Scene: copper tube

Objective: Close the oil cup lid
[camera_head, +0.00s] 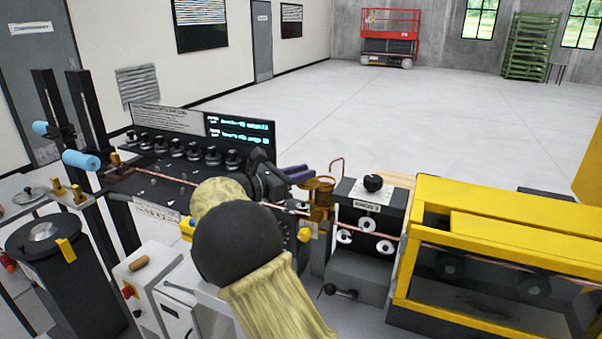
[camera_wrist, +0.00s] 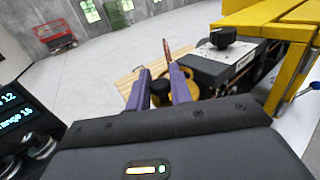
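The oil cup (camera_head: 321,198) is a small orange-brown cup beside the left side of the black roller block, with a thin copper pipe (camera_head: 341,160) curving up behind it. In the wrist view, a yellow-orange part of the cup (camera_wrist: 188,91) shows around my purple fingers, which partly hide it. I cannot tell the lid apart from the cup or see how it is tilted. My gripper (camera_head: 307,172) is just left of the cup's top in the head view. In the wrist view, its fingers (camera_wrist: 161,72) are apart with nothing visibly held between them.
The black roller block (camera_head: 368,215) with a dark knob (camera_head: 373,183) stands right of the cup. A yellow-framed enclosure (camera_head: 480,235) is farther right. A black panel with several knobs and a screen (camera_head: 240,132) stands left. The floor behind is open.

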